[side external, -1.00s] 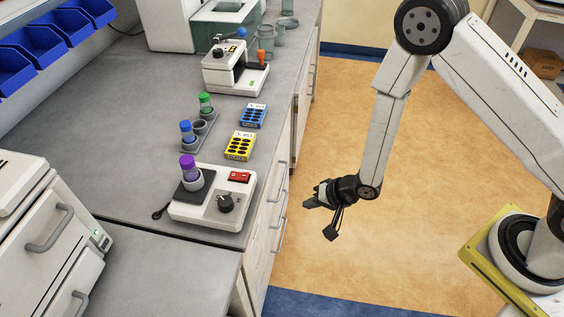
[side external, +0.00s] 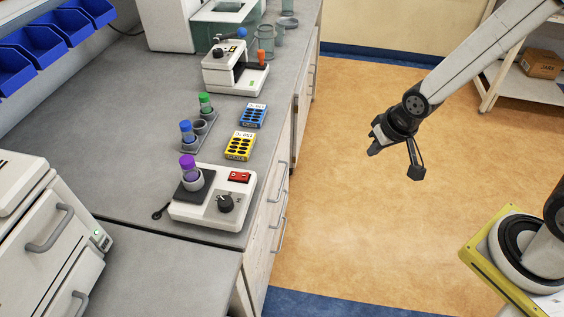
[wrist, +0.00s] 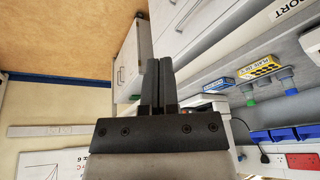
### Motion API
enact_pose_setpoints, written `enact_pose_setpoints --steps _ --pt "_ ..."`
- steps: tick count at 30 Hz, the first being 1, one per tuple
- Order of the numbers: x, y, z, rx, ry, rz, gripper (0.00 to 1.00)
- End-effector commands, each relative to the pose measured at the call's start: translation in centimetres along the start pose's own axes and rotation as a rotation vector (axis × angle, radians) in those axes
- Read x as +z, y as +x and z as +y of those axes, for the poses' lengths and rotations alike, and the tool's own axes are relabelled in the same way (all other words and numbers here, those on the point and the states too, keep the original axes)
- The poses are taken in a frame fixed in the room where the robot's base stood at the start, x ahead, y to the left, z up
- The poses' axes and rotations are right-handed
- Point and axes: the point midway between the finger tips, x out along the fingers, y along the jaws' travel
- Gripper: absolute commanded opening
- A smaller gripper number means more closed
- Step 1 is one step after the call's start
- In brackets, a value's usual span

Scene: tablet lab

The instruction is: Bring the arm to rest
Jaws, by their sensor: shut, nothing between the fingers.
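My gripper (side external: 374,146) is in the air over the tan floor, to the right of the bench and clear of it. In the wrist view my gripper (wrist: 157,62) shows its two dark fingers side by side, shut with nothing between them.
The grey bench (side external: 110,120) holds a white device (side external: 215,208) with a purple-capped tube (side external: 189,168), a rack (side external: 203,128) with green- and blue-capped tubes, a yellow block (side external: 240,146) and a blue block (side external: 253,116). A shelf (side external: 510,85) stands at back right. Open floor surrounds my gripper.

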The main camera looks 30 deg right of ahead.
Motion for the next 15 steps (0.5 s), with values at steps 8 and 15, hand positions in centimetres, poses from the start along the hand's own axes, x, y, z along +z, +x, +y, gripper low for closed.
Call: enact_pose_setpoints --steps 8,15 --pt "2.2 -4.2 1.9 0.023 -0.113 -0.079 0.0" --pt "3.1 -5.3 2.3 0.022 -0.152 -0.111 0.0"
